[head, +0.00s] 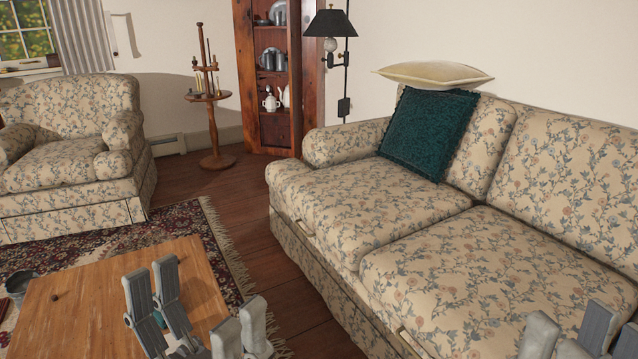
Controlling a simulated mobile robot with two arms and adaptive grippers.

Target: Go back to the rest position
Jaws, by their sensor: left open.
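My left gripper (196,291) is at the bottom of the head view, left of centre, over the near right part of a wooden table. Its grey fingers stand apart, and I see nothing between them. My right gripper (570,336) is partly in view at the bottom right corner, in front of the sofa seat. Its lower part is cut off by the picture edge, and I cannot tell how far its fingers are spread. I see no object held in either gripper.
A wooden table (85,325) lies below my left gripper, with a small brown thing (55,297) on it. A dark pot (20,284) is at its left. A floral sofa (440,270) fills the right. An armchair (65,170) stands back left. Bare floor (290,295) separates table and sofa.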

